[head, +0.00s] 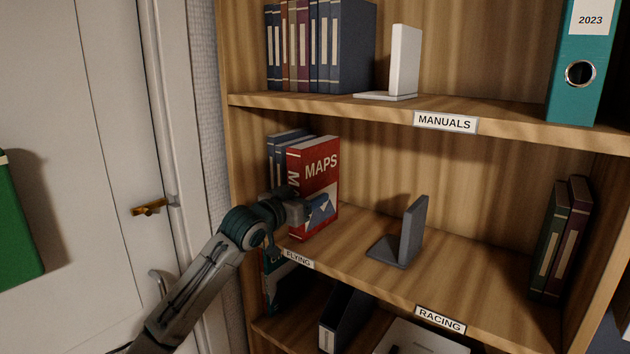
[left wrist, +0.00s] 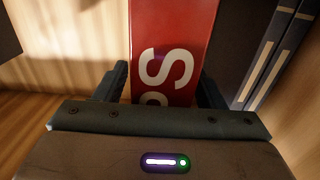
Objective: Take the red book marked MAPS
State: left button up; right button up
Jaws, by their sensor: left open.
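The red book marked MAPS (head: 322,160) stands upright on the middle shelf, at the right end of a short row of blue books. Its spine faces out, with a blue picture low on its cover. My left gripper (head: 293,207) is at the lower part of the spine. In the left wrist view the red spine (left wrist: 172,50) with white letters stands between the two open fingers (left wrist: 160,88), one on each side. Whether the fingers touch the book cannot be told. My right gripper is not in view.
Blue books (head: 284,145) stand directly left of the red book. A dark grey bookend (head: 411,232) stands to its right with bare shelf between. The shelf above, labelled MANUALS (head: 445,122), overhangs. A white door (head: 90,110) is at the left.

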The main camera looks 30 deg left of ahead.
pick_arm(q)
jog(key=shift+w, duration=0.6)
jog(key=shift+c, duration=0.2)
jog(key=c, duration=1.1)
grip_shut()
jog(key=shift+r, duration=0.15)
